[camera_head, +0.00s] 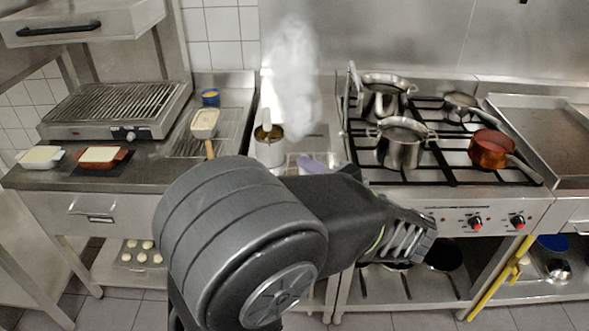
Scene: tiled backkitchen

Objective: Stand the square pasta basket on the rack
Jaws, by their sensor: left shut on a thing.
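A squarish pale basket-like container (205,122) with a brown handle stands on the wire rack (180,152) on the left counter; I cannot tell for sure that it is the square pasta basket. My left arm fills the middle foreground. Its left gripper (408,240) is at the arm's right end, in front of the stove, apart from that container and the rack. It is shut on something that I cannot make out. A round metal container (268,151) with an upright handle stands behind my arm, beside a purple piece (314,164) partly hidden by the arm. My right gripper is not in view.
Steam (291,70) rises behind my arm. Two steel pots, one of them nearer (400,151), a small pan and a copper pan (488,150) stand on the stove. A grill (115,105) and two dishes are at the left. A blue tin (210,98) stands behind the rack.

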